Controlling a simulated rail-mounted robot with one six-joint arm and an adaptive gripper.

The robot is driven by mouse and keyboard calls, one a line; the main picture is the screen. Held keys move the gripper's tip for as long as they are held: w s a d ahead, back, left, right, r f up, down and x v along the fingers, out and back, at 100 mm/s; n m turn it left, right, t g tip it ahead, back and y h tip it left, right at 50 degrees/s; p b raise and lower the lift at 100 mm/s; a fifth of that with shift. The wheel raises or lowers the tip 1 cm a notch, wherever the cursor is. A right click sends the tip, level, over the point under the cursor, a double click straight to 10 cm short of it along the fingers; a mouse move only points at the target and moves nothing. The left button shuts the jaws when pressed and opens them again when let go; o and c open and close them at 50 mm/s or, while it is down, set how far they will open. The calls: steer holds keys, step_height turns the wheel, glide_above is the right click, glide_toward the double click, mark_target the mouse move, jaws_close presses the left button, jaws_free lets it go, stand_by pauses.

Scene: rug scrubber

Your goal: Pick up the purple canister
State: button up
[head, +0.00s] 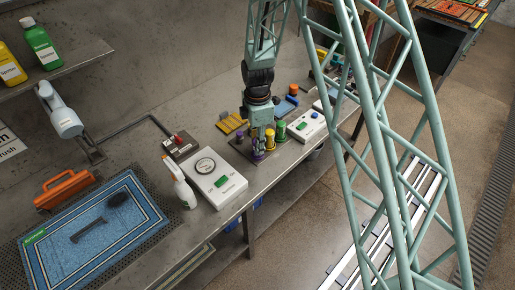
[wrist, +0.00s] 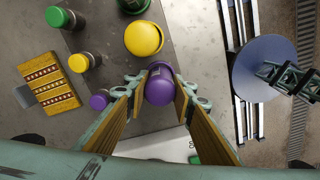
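A purple canister (wrist: 160,89) stands between the two fingers of my gripper (wrist: 160,82) in the wrist view. The finger pads lie close along its left and right sides; whether they press on it I cannot tell. A smaller purple-topped canister (wrist: 98,102) stands just left of the left finger, outside the grip. In the head view my gripper (head: 262,143) points down over the bench among the canisters, and the arm partly hides the purple ones. Whether the canister is off its base does not show.
A large yellow canister (wrist: 144,39) stands close beyond the purple one. Smaller yellow (wrist: 78,63) and green (wrist: 61,18) canisters stand to the left, near a yellow patterned block (wrist: 50,84). A white scale (head: 215,180) and spray bottle (head: 182,185) stand on the bench (head: 150,150).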

steer(key=shift+r, duration=0.25)
steer(key=shift+c, duration=0.4)
steer(key=shift+r, duration=1.55)
steer(key=s+d+b, duration=0.1)
steer(key=s+d, duration=0.1)
steer(key=s, duration=0.5)
steer(key=s+d+r+b, duration=0.1)
steer(key=s+d, duration=0.1)
steer(key=s, duration=0.6)
steer(key=shift+s+d+r, duration=0.2)
steer(key=shift+d, duration=0.05)
steer(key=shift+o, duration=0.6)
steer(key=w+d+r+m+b, duration=0.3)
steer(key=w+d+m+b, duration=0.6)
steer(key=w+d+m, duration=0.7)
steer(key=w+m, duration=0.1)
steer(key=m, duration=0.4)
steer(key=shift+r+m, duration=0.15)
steer(key=shift+m, duration=0.15)
